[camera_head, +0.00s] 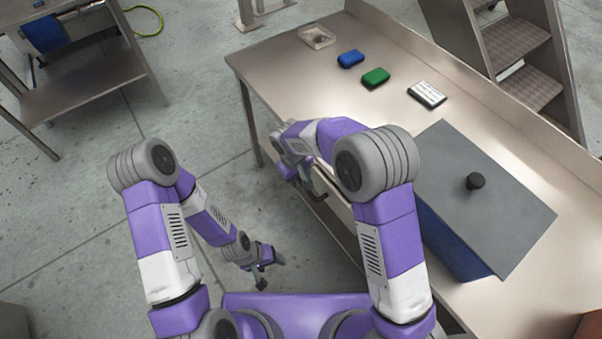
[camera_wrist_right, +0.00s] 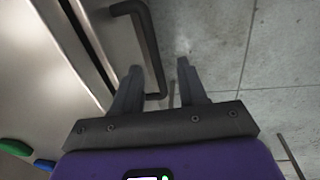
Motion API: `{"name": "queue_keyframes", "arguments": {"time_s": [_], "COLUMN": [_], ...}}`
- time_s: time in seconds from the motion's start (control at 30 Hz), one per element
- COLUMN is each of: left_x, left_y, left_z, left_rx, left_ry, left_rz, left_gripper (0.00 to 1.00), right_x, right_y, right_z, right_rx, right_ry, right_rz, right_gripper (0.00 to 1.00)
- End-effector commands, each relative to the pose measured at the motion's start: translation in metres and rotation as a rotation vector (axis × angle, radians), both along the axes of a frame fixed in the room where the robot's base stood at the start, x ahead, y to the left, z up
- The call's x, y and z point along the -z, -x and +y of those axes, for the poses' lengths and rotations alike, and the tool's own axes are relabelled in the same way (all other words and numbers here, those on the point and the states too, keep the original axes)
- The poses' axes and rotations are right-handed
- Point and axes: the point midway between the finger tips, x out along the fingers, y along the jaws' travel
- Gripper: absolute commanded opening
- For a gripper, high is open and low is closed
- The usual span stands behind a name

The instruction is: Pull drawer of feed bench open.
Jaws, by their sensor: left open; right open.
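The feed bench (camera_head: 285,72) is a long steel table on the right in the head view. Its drawer front (camera_wrist_right: 112,42) shows at the upper left of the right wrist view, with a dark bar handle (camera_wrist_right: 150,45) on it. My right gripper (camera_head: 308,184) is at the bench's front edge, and its arm hides most of the drawer in the head view. In the right wrist view this gripper (camera_wrist_right: 158,82) is open, and the handle's lower part shows between its fingers. No grip on it shows. My left gripper (camera_head: 268,270) is open and empty over the floor.
Steps (camera_head: 515,45) stand behind.

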Motion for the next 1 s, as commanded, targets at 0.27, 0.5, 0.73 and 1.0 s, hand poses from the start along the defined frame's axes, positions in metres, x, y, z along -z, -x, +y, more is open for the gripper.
{"name": "queue_keyframes", "arguments": {"time_s": [0.27, 0.5, 0.73, 1.0], "left_x": [0.014, 0.025, 0.029, 0.029], "left_y": [0.0, 0.0, 0.0, 0.0], "left_z": [0.0, 0.0, 0.0, 0.0], "left_rx": [0.001, 0.0, 0.0, 0.0], "left_ry": [0.0, 0.0, 0.0, 0.0], "left_rz": [0.0, 0.0, 0.0, 0.0], "left_gripper": [0.66, 0.66, 0.66, 0.66], "right_x": [0.004, 0.042, 0.058, 0.059], "right_y": [-0.01, -0.014, -0.016, -0.017], "right_z": [0.005, -0.001, -0.004, -0.004], "right_rx": [-0.024, -0.023, -0.022, -0.023], "right_ry": [0.053, 0.052, 0.05, 0.05], "right_rz": [-0.029, -0.028, -0.03, -0.03], "right_gripper": [0.42, 0.42, 0.42, 0.41]}}
